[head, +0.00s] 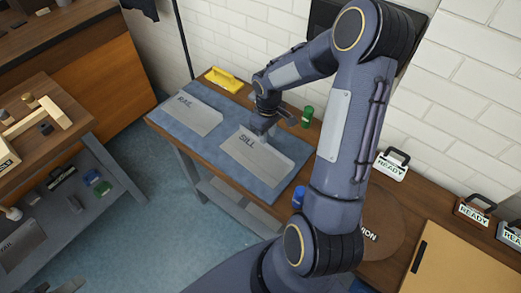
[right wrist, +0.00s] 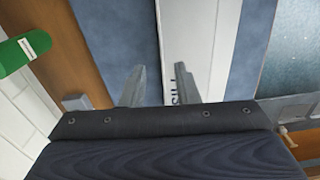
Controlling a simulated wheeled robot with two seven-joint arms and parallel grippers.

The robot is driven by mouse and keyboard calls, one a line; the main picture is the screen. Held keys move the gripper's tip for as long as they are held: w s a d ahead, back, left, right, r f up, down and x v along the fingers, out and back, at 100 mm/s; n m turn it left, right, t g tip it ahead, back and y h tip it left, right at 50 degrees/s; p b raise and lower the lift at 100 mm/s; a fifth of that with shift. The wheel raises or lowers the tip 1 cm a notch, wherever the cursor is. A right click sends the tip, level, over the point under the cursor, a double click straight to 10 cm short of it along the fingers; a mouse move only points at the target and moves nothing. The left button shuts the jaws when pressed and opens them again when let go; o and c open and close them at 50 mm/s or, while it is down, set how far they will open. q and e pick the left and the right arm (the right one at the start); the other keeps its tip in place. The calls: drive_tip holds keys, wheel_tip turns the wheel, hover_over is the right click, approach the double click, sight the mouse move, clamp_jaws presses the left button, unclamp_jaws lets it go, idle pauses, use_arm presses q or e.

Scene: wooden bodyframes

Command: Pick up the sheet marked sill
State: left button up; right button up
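The sheet marked SILL (head: 268,160) is a pale grey panel lying flat on the blue mat (head: 225,162) on the wooden bench. My right gripper (head: 262,124) is at the far edge of this sheet in the head view, and its fingertips are partly hidden there. At the bottom left of the head view, a grey tip (head: 68,287) looks like part of my left gripper.
A sheet marked RAIL (head: 192,114) lies left on the mat. A yellow tray (head: 224,80), a green cylinder (head: 307,116) and a blue cylinder (head: 298,196) stand around the mat. READY signs (head: 391,165) stand at right. A white brick wall closes the back.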

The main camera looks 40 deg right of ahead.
sight(259, 152)
drive_tip(key=f, duration=0.2)
drive_tip(key=f+p, duration=0.1)
drive_tip(key=f, duration=0.1)
drive_tip(key=shift+w+a+f, duration=0.15)
drive_tip(key=shift+w+f, duration=0.05)
drive_tip(key=shift+f, duration=0.15)
clamp_jaws()
